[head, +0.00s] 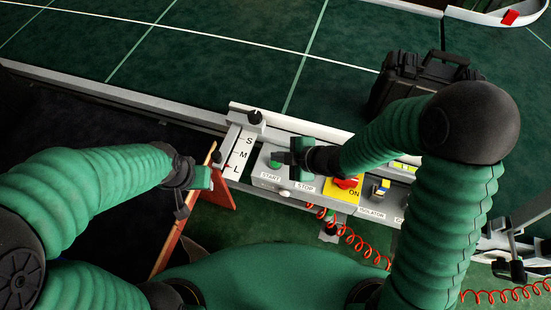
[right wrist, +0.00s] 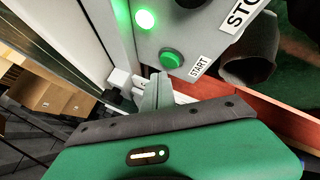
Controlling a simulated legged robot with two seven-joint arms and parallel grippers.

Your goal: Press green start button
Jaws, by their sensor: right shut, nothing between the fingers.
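The green start button (right wrist: 171,58) sits on a grey panel beside a START label (right wrist: 199,67) in the right wrist view. In the head view the button (head: 276,161) shows at the left end of the control box, just above its START label (head: 271,176). My right gripper (right wrist: 157,80) is shut and empty. Its fingertips point at the panel, close to the button; I cannot tell whether they touch. In the head view my right gripper (head: 282,157) is over the START end of the box. My left gripper (head: 190,203) hangs left of the box, its jaws unclear.
A STOP label (head: 305,187) and a red knob on a yellow plate (head: 345,184) lie to the right. A lit green lamp (right wrist: 146,19) is near the button. An S-M-L selector plate (head: 243,153) stands left. A black case (head: 420,80) is behind my right arm.

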